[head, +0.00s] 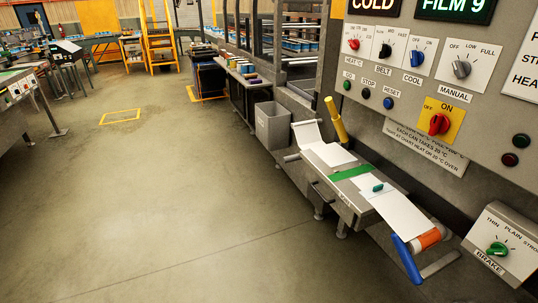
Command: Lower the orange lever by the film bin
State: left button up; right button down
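A yellow lever (336,120) stands raised, tilted a little, at the far end of a low machine bench (345,209). It is just right of an open grey bin (272,126), whose inside I cannot make out. No lever that is clearly orange shows; an orange cylinder (428,238) sits at the bench's near end, beside a blue handle (407,259). Neither of my grippers is in view.
A grey control panel (480,105) with knobs and buttons rises at right. A brake dial box (502,247) stands at lower right. White sheet (400,213) and a green strip (351,172) lie on the bench. Open floor (170,210) fills the left and middle.

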aim_at(294, 157)
jog(key=u, duration=0.8)
jog(key=i, duration=3.1)
jog(key=z, duration=1.25)
jog(key=i, duration=0.3)
jog(key=u, duration=0.15)
